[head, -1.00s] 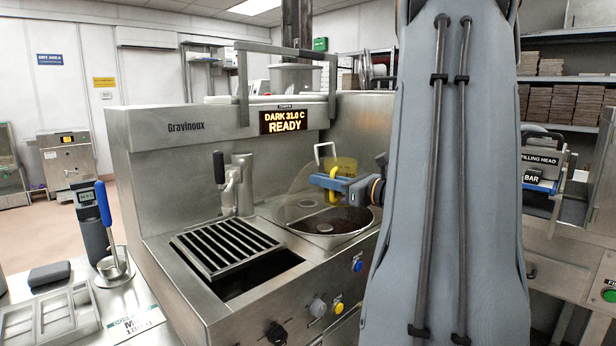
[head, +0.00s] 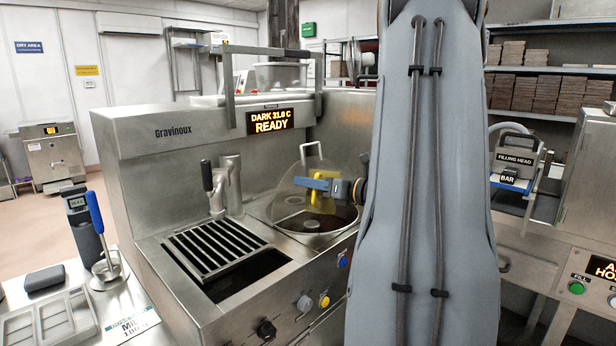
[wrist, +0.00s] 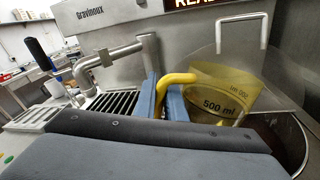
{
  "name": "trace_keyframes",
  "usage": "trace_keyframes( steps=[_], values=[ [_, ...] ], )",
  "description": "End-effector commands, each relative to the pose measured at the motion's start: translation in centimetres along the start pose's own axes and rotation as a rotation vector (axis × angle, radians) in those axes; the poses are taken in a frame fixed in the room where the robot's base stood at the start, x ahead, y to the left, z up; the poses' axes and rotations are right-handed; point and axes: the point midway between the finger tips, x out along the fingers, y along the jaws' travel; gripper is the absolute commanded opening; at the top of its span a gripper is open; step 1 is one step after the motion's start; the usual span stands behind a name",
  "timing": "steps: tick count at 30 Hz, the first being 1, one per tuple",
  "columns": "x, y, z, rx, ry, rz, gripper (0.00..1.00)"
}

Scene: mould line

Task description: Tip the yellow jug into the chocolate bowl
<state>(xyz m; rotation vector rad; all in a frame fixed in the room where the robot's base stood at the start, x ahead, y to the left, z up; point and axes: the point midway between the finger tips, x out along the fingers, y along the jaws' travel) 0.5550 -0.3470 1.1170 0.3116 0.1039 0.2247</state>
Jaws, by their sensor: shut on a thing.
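The translucent yellow jug (head: 323,204) is at the chocolate bowl (head: 284,226), in front of its raised clear lid. In the wrist view the jug (wrist: 222,98), marked 500 ml, is over or just inside the bowl's rim (wrist: 297,128); its height above the chocolate is unclear. It looks near upright or slightly tilted there. My gripper (head: 313,184) has blue fingers shut on the jug's yellow handle (wrist: 166,90). The dark chocolate (head: 338,216) shows partly behind the jug.
The clear lid (head: 284,198) with a pale handle stands close behind the jug. A spout with a black lever (head: 207,175) and a slatted grate (head: 215,248) lie to the left. The machine's display (head: 270,119) reads READY. A side table holds a mould tray (head: 45,318).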

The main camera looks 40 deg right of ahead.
Motion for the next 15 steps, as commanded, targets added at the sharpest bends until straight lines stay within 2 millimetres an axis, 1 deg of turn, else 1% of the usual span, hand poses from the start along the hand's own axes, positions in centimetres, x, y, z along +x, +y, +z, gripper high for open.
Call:
trace_keyframes(
  steps=[1,12,15],
  values=[
    [-0.08,0.13,0.37,0.016,0.002,0.001,0.0],
    [-0.1,0.24,0.24,0.178,0.035,0.001,0.0],
    [-0.05,0.03,0.51,0.219,0.043,0.002,0.0]
  ],
)
